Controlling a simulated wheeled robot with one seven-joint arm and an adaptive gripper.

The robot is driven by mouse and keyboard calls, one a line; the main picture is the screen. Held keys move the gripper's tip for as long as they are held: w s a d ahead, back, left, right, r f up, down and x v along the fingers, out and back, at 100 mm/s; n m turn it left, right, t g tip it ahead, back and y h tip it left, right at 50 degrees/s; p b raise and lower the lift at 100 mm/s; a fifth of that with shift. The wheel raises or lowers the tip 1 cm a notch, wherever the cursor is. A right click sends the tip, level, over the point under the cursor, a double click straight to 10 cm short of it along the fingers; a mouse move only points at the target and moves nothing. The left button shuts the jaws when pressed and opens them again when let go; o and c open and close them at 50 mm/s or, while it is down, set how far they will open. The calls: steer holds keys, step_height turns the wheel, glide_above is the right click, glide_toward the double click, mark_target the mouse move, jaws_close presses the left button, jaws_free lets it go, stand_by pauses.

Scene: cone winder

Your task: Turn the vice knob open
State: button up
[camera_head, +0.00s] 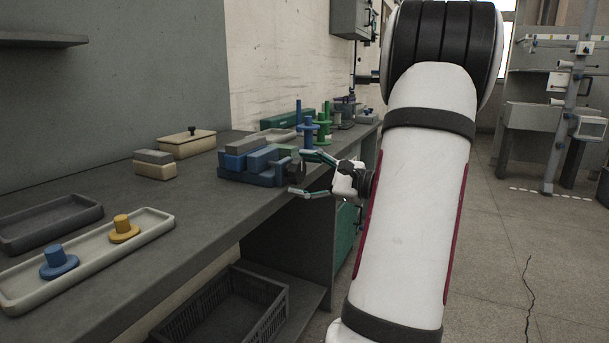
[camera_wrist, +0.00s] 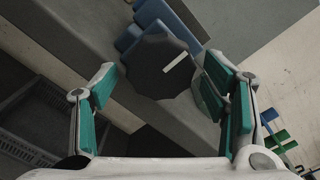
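The blue vice (camera_head: 250,160) sits on the grey bench near its front edge in the head view. Its dark round knob (camera_head: 295,169) faces my gripper (camera_head: 300,174). In the wrist view the knob (camera_wrist: 150,72) is a dark lobed disc with a white stripe tilted up to the right, and blue vice parts (camera_wrist: 160,18) show behind it. My gripper (camera_wrist: 161,82) is open, its green-padded fingers on either side of the knob. The right finger appears very close to the knob's edge; I cannot tell whether it touches.
A pale tray (camera_head: 90,262) with blue and yellow knobbed pieces lies at the front left. Lidded boxes (camera_head: 188,144) stand left of the vice; blue and green spools (camera_head: 307,130) stand beyond it. A dark crate (camera_head: 225,308) sits below the bench.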

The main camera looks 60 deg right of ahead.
steer(key=s, duration=1.2)
steer(key=shift+d, duration=0.45)
